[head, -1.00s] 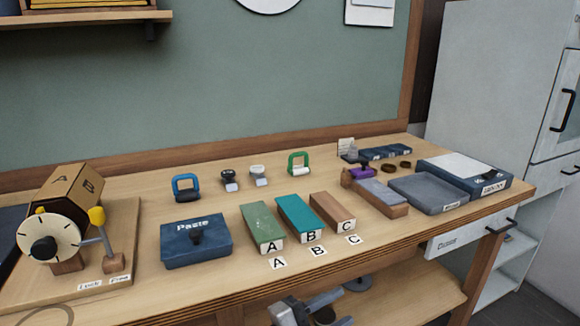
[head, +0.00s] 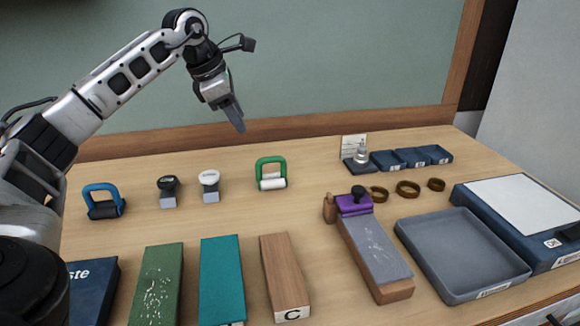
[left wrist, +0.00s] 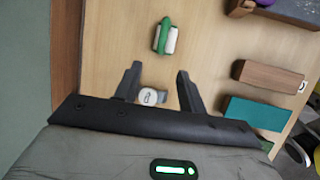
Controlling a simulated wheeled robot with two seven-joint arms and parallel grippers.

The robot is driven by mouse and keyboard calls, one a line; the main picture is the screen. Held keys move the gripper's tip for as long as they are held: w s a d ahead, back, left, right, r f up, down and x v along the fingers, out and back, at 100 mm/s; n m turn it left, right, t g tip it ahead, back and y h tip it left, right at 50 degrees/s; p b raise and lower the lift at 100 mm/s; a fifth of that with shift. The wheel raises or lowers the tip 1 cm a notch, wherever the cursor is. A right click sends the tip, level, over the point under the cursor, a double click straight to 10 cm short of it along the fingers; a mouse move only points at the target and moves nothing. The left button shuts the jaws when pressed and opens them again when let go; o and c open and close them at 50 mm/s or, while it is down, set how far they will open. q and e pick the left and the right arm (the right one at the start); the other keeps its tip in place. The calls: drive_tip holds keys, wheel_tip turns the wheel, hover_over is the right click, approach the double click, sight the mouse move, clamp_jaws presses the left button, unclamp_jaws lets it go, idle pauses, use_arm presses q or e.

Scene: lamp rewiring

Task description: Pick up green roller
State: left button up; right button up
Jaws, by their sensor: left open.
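The green roller (head: 270,174) has a green loop handle and a white cylinder. It stands on the table toward the back, right of the two small stamps. In the left wrist view the green roller (left wrist: 166,37) lies ahead of the fingertips, apart from them. My left gripper (head: 238,122) hangs in the air above the back of the table, up and left of the roller, pointing down. In the left wrist view my left gripper (left wrist: 160,72) has its two fingers spread with nothing held between them. My right gripper is not in view.
A white-topped stamp (head: 209,185), a black-topped stamp (head: 168,190) and a blue roller (head: 103,202) stand left of the green roller. Green, teal (head: 221,280) and wooden (head: 285,277) blocks lie in front. A purple-ended block (head: 372,245) and grey tray (head: 462,255) are right.

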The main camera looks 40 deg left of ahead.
use_arm(q)
approach(266, 158)
drive_tip(key=x, duration=0.5)
drive_tip(key=shift+s+a+f, duration=0.2)
drive_tip(key=shift+s+a, duration=0.05)
drive_tip(key=shift+s, duration=0.15)
drive_tip(key=shift+w+d+r+p+x, duration=0.1)
drive_tip(key=shift+w+p+x, duration=0.1)
drive_tip(key=shift+x, duration=0.8)
drive_tip(key=shift+w+d+r+p+x, duration=0.1)
drive_tip(key=shift+p+x, duration=0.15)
drive_tip(key=shift+x, duration=0.7)
drive_tip(key=shift+w+p+x, duration=0.1)
drive_tip(key=shift+p+x, duration=0.1)
drive_tip(key=shift+x, duration=0.8)
clamp_jaws()
